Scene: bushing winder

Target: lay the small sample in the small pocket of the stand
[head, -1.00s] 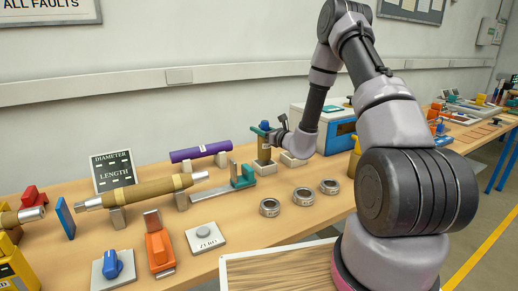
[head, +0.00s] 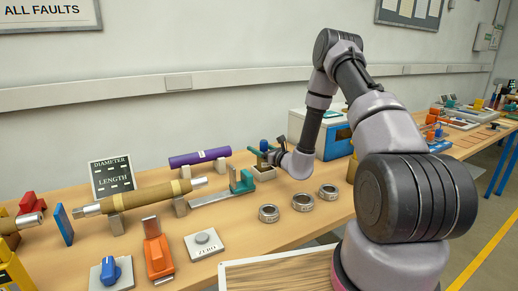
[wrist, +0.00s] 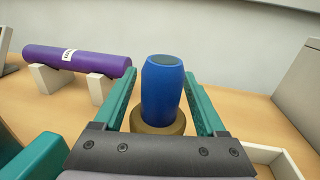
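A blue cylinder with a dark top and a brass-coloured flange at its foot, which I take as the small sample (wrist: 161,92), stands upright in the wrist view. The teal fingers of my gripper (wrist: 161,80) lie along both sides of it and appear closed on it near their tips. In the head view its blue top (head: 263,145) shows just above my gripper (head: 267,157). It is low over a small pale box-like holder (head: 264,174), whose pale rim (wrist: 272,155) shows at the wrist view's lower right. Whether the flange rests on anything is hidden.
A purple tube (head: 200,157) lies on supports to the left. A brass-and-steel bushing (head: 152,194) lies in front of it. Several metal rings (head: 303,202) sit on the bench nearby. A blue-and-white box (head: 338,138) stands to the right. A ZERO button (head: 203,244) is at the front.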

